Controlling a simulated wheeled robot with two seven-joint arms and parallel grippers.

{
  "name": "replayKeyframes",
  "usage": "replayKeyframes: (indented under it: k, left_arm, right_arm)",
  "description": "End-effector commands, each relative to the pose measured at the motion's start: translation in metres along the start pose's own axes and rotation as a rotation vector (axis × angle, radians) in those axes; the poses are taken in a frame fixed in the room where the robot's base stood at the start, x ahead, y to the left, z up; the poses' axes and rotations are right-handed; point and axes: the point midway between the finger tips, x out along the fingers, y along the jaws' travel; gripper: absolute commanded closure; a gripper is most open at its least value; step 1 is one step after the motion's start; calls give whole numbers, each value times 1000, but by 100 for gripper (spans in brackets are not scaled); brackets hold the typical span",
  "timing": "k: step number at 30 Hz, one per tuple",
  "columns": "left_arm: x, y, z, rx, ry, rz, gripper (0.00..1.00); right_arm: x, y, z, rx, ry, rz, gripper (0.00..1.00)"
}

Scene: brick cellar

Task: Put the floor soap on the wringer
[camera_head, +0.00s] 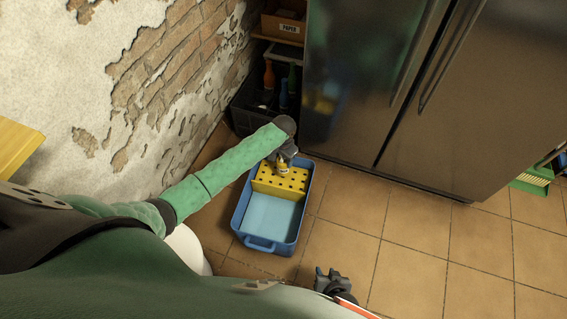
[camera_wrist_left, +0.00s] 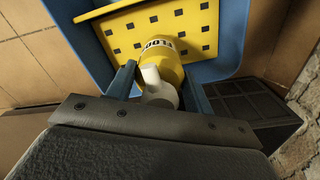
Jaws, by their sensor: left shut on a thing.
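The floor soap is a yellow bottle with a white top and a dark-lettered label (camera_wrist_left: 170,50). My left gripper (camera_wrist_left: 158,92) is shut on it, with a finger on each side of the white top. In the head view the left gripper (camera_head: 284,157) is over the back of the blue bucket and mostly hides the bottle. The wringer (camera_head: 292,182) is a yellow plate with dark holes at the bucket's back; it also shows behind the bottle in the left wrist view (camera_wrist_left: 200,18). I cannot tell whether they touch. My right gripper (camera_head: 326,273) appears open and empty, low over the floor.
The blue bucket (camera_head: 240,212) stands on the tiled floor, its front part holding pale blue. A dark fridge (camera_head: 360,80) stands behind to the right. A dark crate (camera_head: 247,118) with bottles is behind the left arm.

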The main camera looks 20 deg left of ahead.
Motion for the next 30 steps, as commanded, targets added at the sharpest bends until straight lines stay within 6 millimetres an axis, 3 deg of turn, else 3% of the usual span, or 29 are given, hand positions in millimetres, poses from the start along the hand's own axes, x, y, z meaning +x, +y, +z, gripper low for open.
replayKeyframes:
  k: [6,18,19,22,30]
  left_arm:
    - [29,1,0,0,0,1,87]
    - [33,1,0,1,0,0,87]
    - [34,1,0,1,0,0,46]
    - [34,1,0,1,0,0,27]
    - [34,1,0,0,0,0,26]
  right_arm:
    - [5,1,5,1,1,0,64]
    - [4,2,5,0,0,2,64]
    - [4,2,5,0,0,2,64]
    - [4,3,4,-1,1,2,64]
    - [5,3,0,-2,6,2,64]
